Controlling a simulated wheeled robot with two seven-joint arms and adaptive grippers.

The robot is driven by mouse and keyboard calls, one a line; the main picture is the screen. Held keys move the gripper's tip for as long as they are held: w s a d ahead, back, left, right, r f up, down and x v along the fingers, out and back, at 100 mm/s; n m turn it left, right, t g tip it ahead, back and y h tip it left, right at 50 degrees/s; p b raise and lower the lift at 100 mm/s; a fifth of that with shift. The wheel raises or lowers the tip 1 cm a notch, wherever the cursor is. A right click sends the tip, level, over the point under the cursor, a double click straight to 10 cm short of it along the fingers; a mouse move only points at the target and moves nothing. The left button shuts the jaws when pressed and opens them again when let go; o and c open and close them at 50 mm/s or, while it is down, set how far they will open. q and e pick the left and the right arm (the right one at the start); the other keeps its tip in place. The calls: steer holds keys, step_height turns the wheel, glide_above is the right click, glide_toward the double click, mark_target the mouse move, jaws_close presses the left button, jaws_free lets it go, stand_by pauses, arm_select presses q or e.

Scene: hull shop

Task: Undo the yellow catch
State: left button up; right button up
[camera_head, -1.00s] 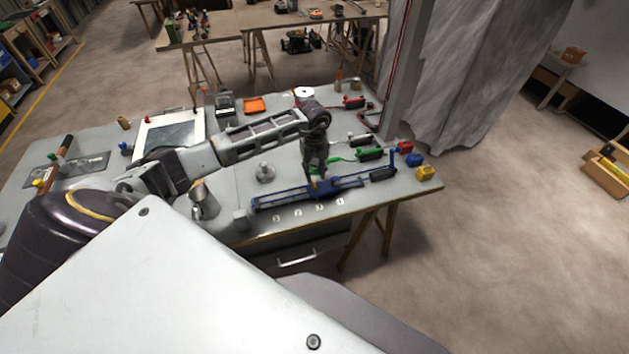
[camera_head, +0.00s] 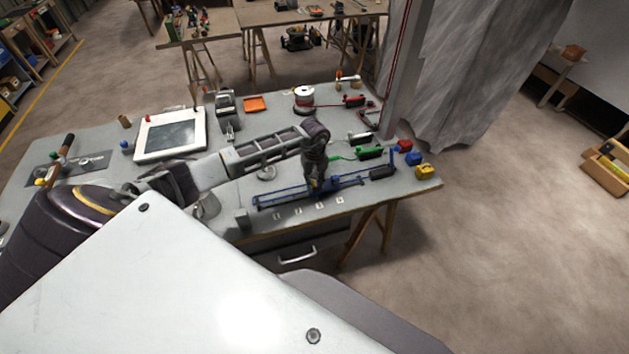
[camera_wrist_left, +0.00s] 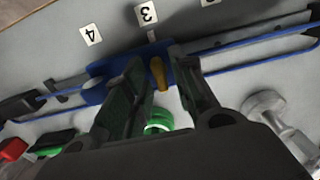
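The yellow catch (camera_wrist_left: 158,73) is a small lever on the blue carriage (camera_wrist_left: 97,90) of a long blue-railed fixture (camera_head: 275,200) near the bench's front edge. In the left wrist view it lies between the two dark fingers of my left gripper (camera_wrist_left: 156,66). The fingers are apart, with a gap visible around the catch; I cannot tell whether either touches it. In the head view my left gripper (camera_head: 316,190) points down at the fixture and hides most of the carriage. My right gripper is in neither view.
Number cards, including a "3" (camera_wrist_left: 146,14) and a "4" (camera_wrist_left: 90,34), lie along the fixture's front side. A green round part (camera_wrist_left: 158,121) lies behind the catch. Red, blue and yellow blocks (camera_head: 425,172) stand at the bench's right end. A screen (camera_head: 170,135) lies further left.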

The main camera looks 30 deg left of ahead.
arm_select(q)
jaws_close()
